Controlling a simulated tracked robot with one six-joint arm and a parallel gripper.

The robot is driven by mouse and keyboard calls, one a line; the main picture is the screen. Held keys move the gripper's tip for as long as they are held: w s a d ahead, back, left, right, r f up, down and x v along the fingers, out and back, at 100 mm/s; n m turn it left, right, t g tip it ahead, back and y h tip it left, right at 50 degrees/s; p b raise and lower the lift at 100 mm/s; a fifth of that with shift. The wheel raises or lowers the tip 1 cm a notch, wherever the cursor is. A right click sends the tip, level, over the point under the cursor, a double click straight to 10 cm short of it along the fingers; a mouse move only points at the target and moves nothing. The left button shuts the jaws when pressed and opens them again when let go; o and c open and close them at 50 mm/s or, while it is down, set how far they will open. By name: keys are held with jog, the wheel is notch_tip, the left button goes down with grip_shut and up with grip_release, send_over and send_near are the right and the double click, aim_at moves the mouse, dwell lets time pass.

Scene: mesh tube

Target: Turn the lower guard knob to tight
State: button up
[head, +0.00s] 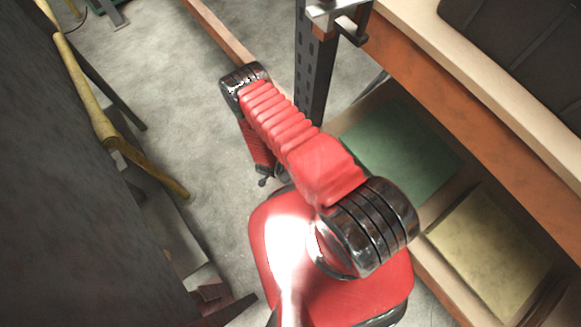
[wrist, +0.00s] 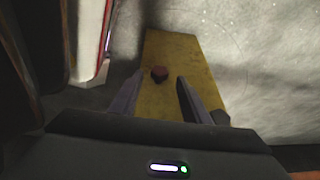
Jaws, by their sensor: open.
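I see no contact, and I cannot tell how far the knob is from the fingertips. In the head view my own red arm hides most of the gripper, and no knob shows there.
A bench (head: 460,95) with an orange edge runs along the right, over a lower shelf with a green panel (head: 400,150) and a yellowish panel (head: 490,255). A dark perforated post (head: 312,75) stands near my arm. A large dark surface (head: 60,180) fills the left. Grey floor lies between.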

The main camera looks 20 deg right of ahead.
jog(key=x, duration=0.4)
jog(key=shift+c, duration=0.4)
jog(key=c, duration=1)
jog(key=shift+o, duration=0.2)
jog(key=shift+s+d+t+y, duration=0.1)
jog(key=shift+s+t+y, duration=0.05)
jog(key=shift+t, duration=0.45)
jog(key=shift+s+t+y, duration=0.15)
jog(key=shift+s+t, duration=0.05)
jog(key=shift+t, duration=0.4)
jog(key=shift+s+d+f+m+t+y, duration=0.15)
jog(key=shift+m+t+y, duration=0.1)
jog(key=shift+t, duration=0.5)
jog(key=shift+s+a+m+t+y, duration=0.15)
jog(key=shift+m+t, duration=0.15)
jog(key=shift+t, duration=0.5)
jog(key=shift+s+d+f+m+t+y, duration=0.15)
jog(key=shift+m+t+y, duration=0.1)
jog(key=shift+t, duration=0.5)
